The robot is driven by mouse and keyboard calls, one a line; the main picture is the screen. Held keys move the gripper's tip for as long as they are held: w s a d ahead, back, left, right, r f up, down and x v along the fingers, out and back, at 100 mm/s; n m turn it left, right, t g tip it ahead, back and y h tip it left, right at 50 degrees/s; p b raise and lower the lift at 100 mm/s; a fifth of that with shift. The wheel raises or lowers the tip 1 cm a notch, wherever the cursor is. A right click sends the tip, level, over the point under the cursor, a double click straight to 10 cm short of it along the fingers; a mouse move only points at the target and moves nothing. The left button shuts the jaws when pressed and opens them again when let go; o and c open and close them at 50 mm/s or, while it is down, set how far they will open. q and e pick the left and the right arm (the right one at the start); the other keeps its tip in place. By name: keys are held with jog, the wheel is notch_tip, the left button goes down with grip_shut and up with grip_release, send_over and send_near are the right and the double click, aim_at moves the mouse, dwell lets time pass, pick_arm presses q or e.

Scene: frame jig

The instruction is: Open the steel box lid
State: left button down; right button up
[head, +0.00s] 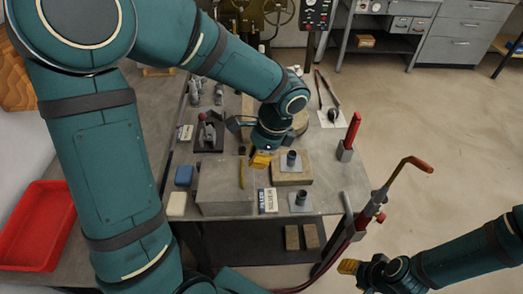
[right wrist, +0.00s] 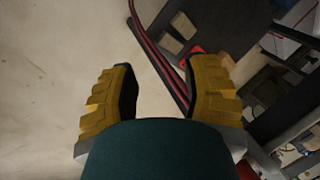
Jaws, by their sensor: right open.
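The steel box (head: 212,190) is a grey block-like box near the front edge of the workbench in the head view. Its lid looks shut, with a flat top. A narrow yellow strip (head: 242,174) stands at its right side; I cannot tell whether it is a handle. My left gripper (head: 261,160) points down just right of and behind the box, apart from it. One yellow fingertip shows; its opening is hidden. My right gripper (head: 350,267) is low at the right, off the bench. The right wrist view shows its two yellow fingers (right wrist: 160,95) wide apart and empty.
Right of the box are wooden blocks (head: 292,178) with a dark cylinder (head: 291,158), and another cylinder on a plate (head: 300,201). Blue (head: 184,175) and cream (head: 176,204) blocks lie left of it. A torch (head: 375,205) rises at the bench's right edge.

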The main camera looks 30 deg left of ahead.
aim_at(249, 175)
pick_arm(q)
jog(key=b+x, duration=0.1)
jog(key=x, duration=0.4)
jog(key=shift+f, duration=0.15)
jog(key=shift+w, duration=0.15)
